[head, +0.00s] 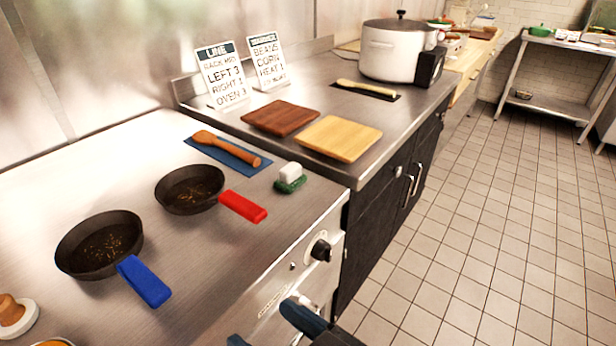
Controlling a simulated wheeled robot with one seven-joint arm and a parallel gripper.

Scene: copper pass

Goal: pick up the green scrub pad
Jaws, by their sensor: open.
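The green scrub pad (289,186) lies on the steel counter near its right front edge. A small white block (290,171) sits on top of the pad and hides part of it. My gripper (267,321) shows only in part at the bottom edge, its two dark blue fingers apart and nothing seen between them. It is in front of the counter's front face in the picture, well below the pad and apart from it.
A pan with a red handle (243,206) and a pan with a blue handle (144,282) stand left of the pad. A wooden spoon (227,148) lies on a blue mat (208,153) behind it. Two cutting boards (338,138) (281,118) lie beyond. Tiled floor (480,220) is open at right.

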